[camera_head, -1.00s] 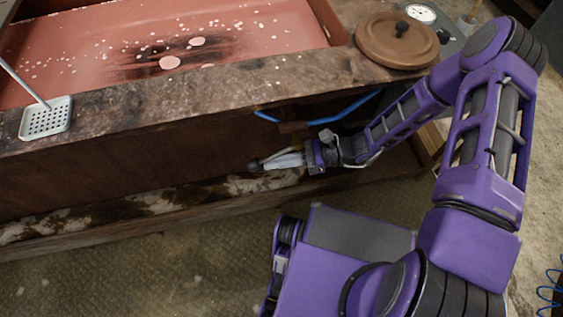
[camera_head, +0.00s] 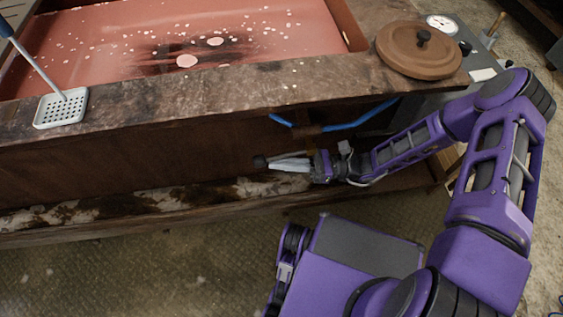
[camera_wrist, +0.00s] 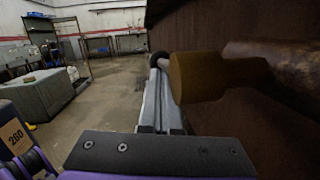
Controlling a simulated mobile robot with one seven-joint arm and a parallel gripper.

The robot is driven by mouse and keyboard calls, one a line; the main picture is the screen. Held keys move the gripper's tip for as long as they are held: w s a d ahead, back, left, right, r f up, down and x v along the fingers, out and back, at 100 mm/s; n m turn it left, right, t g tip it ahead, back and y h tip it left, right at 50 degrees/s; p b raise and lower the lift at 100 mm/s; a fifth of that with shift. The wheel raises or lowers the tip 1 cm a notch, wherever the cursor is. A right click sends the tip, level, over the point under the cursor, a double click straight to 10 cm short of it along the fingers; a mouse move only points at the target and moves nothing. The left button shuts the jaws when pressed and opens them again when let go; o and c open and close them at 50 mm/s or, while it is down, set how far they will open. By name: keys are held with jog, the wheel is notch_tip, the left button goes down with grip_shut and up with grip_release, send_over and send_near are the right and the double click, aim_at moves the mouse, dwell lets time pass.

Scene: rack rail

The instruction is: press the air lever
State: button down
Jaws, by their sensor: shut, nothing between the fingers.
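The air lever shows in the head view as a thin rod with a dark round knob (camera_head: 260,162), low in front of the brown side of the vat. In the wrist view its knob (camera_wrist: 157,60) is just past my fingertips, and the lever's brass-coloured hub (camera_wrist: 196,77) is close on the right. My gripper (camera_head: 272,166) is shut and empty, its pale fingers pointing left along the rod, close to the knob. In the wrist view the fingers (camera_wrist: 158,72) lie together just left of the hub. Whether they touch the lever is hard to tell.
The vat's stone-like rim (camera_head: 220,88) overhangs my gripper. A blue hose (camera_head: 345,125) runs above my forearm. A ledge (camera_head: 150,198) lies below. A round lid (camera_head: 418,50) and a skimmer (camera_head: 62,107) rest on the rim. Open floor (camera_wrist: 115,105) is left of the fingers.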

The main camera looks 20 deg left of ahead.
dwell(0.7)
jog(key=v, duration=1.7)
jog(key=shift+d, duration=0.2)
